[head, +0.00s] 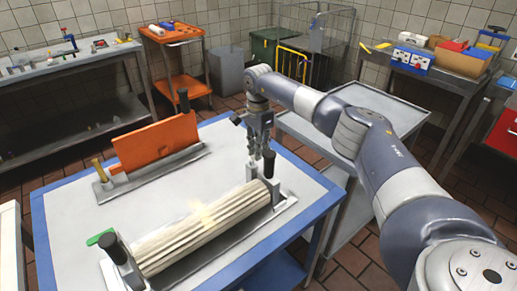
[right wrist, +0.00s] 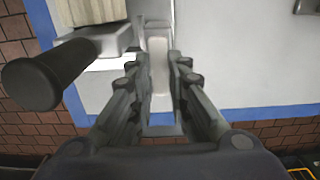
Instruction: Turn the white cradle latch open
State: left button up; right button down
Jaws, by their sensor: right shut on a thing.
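The white cradle latch (right wrist: 158,62) stands between the fingertips of my right gripper (right wrist: 160,74) in the right wrist view. My right gripper (head: 260,153) is shut on it at the far end of the cradle (head: 288,203) in the head view. There the latch (head: 250,171) shows as a small pale upright piece under the fingers, partly hidden. The ribbed cream roller (head: 205,228) lies along the cradle. A black handle (right wrist: 45,75) rises beside the fingers, on the left in the right wrist view. My left gripper is not in view.
A green latch (head: 101,239) and a black handle (head: 117,249) are at the cradle's near end. An orange plate (head: 156,143) stands in a second holder behind. The blue-edged table (head: 313,206) has bare white surface between the two holders. A grey cart (head: 388,103) stands at right.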

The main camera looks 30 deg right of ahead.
jog(key=c, duration=1.5)
grip_release()
notch_tip(320, 180, up, 12)
jog(key=shift+f, duration=0.1)
